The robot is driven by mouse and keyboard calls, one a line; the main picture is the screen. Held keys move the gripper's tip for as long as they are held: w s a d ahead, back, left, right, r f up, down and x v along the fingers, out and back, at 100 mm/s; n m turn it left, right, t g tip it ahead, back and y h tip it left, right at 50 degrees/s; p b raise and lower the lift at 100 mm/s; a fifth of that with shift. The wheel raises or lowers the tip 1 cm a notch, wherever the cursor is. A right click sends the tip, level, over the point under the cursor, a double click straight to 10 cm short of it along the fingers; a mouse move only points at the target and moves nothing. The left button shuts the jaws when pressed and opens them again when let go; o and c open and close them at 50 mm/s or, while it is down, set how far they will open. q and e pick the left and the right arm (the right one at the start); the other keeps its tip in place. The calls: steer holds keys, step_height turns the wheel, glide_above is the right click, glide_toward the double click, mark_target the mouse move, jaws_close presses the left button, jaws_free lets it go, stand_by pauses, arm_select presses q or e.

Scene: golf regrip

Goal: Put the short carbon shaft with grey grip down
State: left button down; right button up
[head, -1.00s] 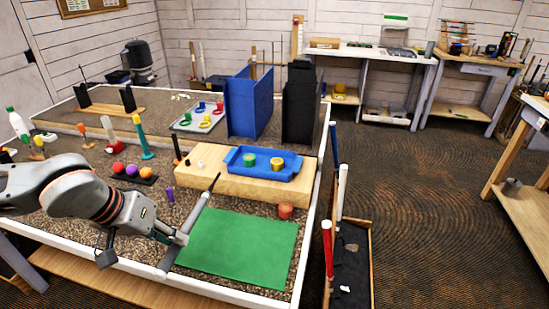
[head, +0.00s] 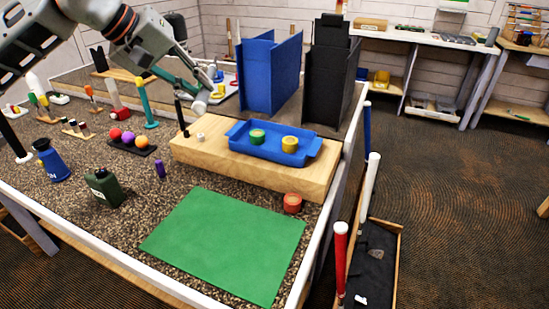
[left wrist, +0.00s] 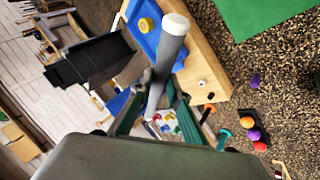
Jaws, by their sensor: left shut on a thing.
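My left gripper (head: 190,82) is at the upper left of the head view, raised over the back part of the bench. It is shut on the short carbon shaft's grey grip (head: 200,103), whose pale butt end points down toward the camera. In the left wrist view the grey grip (left wrist: 168,55) stands out between the teal fingers (left wrist: 158,100), with its white end cap foremost. The dark shaft is mostly hidden behind the gripper. My right gripper is not in view.
A green mat (head: 225,245) lies bare at the bench front. A wooden block (head: 300,185) carries a blue tray (head: 270,148) with a green and a yellow roll. Tall blue (head: 270,75) and black (head: 325,80) holders stand behind it.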

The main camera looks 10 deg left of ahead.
arm_select(q)
step_height(320, 180, down, 20)
steer(key=b, duration=0.4)
steer(key=shift+w+a+r+b, duration=0.25)
steer(key=shift+w+b, duration=0.05)
steer(key=shift+b, duration=0.05)
steer(key=c, duration=2)
jaws_free()
steer(key=shift+c, duration=0.2)
steer(key=shift+o, duration=0.6)
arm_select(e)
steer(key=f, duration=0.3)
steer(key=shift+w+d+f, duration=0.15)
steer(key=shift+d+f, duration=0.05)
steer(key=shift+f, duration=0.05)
